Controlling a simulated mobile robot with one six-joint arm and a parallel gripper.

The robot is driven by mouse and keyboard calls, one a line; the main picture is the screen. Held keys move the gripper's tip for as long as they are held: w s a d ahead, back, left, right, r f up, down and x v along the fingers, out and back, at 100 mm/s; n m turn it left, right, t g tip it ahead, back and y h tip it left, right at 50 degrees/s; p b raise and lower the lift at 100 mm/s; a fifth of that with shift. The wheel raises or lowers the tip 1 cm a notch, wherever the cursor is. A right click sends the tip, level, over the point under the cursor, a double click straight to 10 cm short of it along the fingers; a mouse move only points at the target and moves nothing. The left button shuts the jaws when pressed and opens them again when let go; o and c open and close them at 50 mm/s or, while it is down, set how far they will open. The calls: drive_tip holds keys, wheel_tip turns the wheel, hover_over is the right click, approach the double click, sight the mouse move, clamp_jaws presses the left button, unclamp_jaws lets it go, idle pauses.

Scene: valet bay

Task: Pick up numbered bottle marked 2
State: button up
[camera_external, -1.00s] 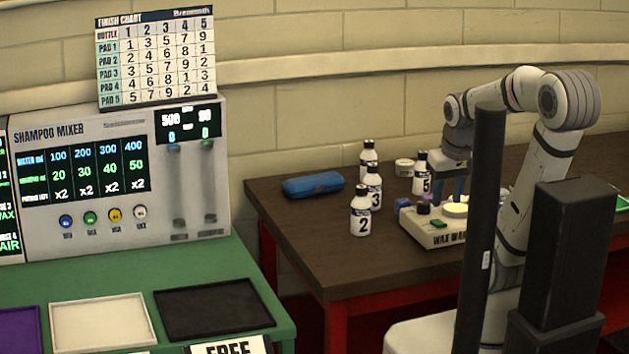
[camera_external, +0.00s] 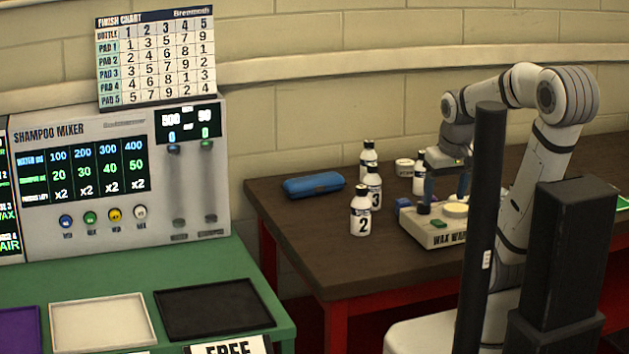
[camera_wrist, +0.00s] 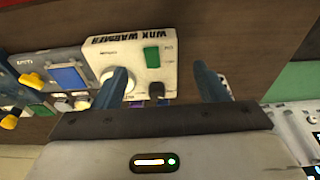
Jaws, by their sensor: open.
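The bottle marked 2 (camera_external: 360,212) is white with a black cap and stands upright near the front left of the brown table. Bottle 3 (camera_external: 373,190) stands just behind it, and another bottle (camera_external: 367,160) stands farther back. A further bottle (camera_external: 419,176) stands to the right, partly hidden by my gripper. My gripper (camera_external: 446,192) is open, with blue fingers pointing down over the wax warmer, right of bottle 2 and apart from it. In the wrist view the open fingers (camera_wrist: 163,85) show with nothing between them but the warmer below; no bottle is clear there.
The wax warmer (camera_external: 436,238) stands right of bottle 2. A blue case (camera_external: 313,185) lies behind and left of the bottles. A small round tin (camera_external: 404,166) is at the back. The brown table (camera_external: 325,250) is bare in front of bottle 2.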

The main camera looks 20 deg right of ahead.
drive_tip(key=w+a+r+g+p, duration=0.15)
drive_tip(key=w+a, duration=0.25)
drive_tip(key=w, duration=0.4)
drive_tip(key=g+p, duration=0.1)
drive_tip(key=p, duration=0.1)
hover_over(361, 200)
drive_tip(key=d, duration=0.2)
drive_tip(key=shift+w+a+f+n, duration=0.25)
drive_tip(key=shift+w+f+n, duration=0.05)
drive_tip(key=shift+w+n, duration=0.15)
drive_tip(key=shift+w+a+f, duration=0.2)
drive_tip(key=shift+a, duration=0.05)
wheel_tip(361, 200, down, 8)
drive_tip(key=shift+a+r+p, duration=0.15)
drive_tip(key=shift+r+p, duration=0.05)
drive_tip(key=shift+p, duration=0.55)
drive_tip(key=c, duration=1.2)
drive_tip(key=shift+o, duration=0.2)
